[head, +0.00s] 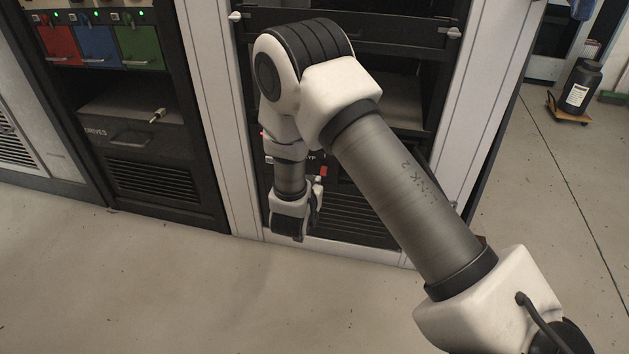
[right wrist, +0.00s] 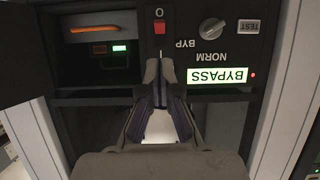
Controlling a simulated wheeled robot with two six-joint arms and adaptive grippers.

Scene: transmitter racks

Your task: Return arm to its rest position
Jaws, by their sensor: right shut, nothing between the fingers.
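My right arm (head: 395,190) reaches in from the lower right, bends at the top in front of the middle rack, and drops to the wrist. The right gripper (right wrist: 160,80) is shut and empty in the right wrist view, its fingertips just below a red switch marked 0 (right wrist: 159,27) in that upside-down picture. Whether the tips touch the panel is unclear. In the head view the gripper is mostly hidden behind the wrist. A rotary knob (right wrist: 212,28) has NORM, BYP and TEST labels around it. A lit BYPASS sign (right wrist: 217,77) is beside the fingers. My left gripper is not in view.
A pale rack upright (head: 212,110) stands left of the arm, another at its right. The left rack has red, blue and green modules (head: 98,46) and an open-looking drawer (head: 130,120). The front floor is clear.

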